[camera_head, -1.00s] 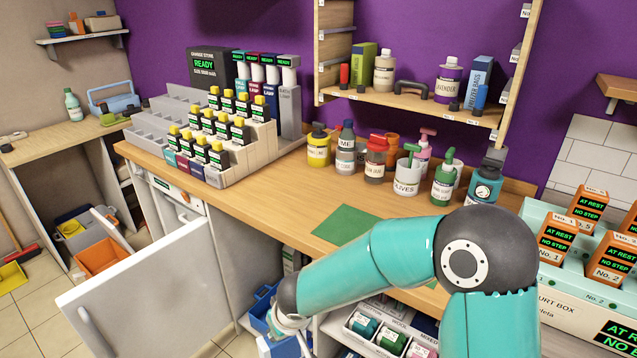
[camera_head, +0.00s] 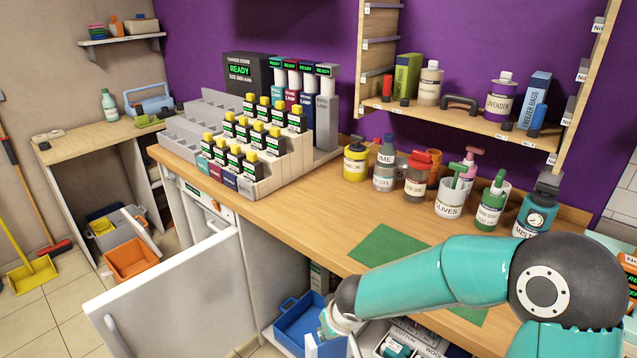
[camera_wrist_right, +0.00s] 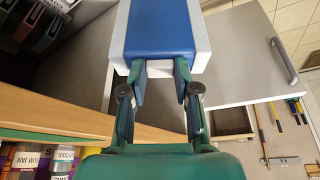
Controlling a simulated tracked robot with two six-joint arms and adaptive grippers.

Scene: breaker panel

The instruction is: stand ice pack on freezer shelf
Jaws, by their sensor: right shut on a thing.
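The ice pack (camera_wrist_right: 160,32), a blue block with pale grey-white sides, is held between the green-grey fingers of my right gripper (camera_wrist_right: 159,72) in the right wrist view. The fingers are shut on its near end. In the head view my right gripper is low at the bottom centre, below the counter edge, mostly hidden by my own wrist. A white door (camera_head: 170,300) with a handle stands open left of it; it also shows in the right wrist view (camera_wrist_right: 240,50). The freezer shelf is not clearly visible. My left gripper is not in view.
The wooden counter (camera_head: 335,215) with a green mat (camera_head: 388,247) is above.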

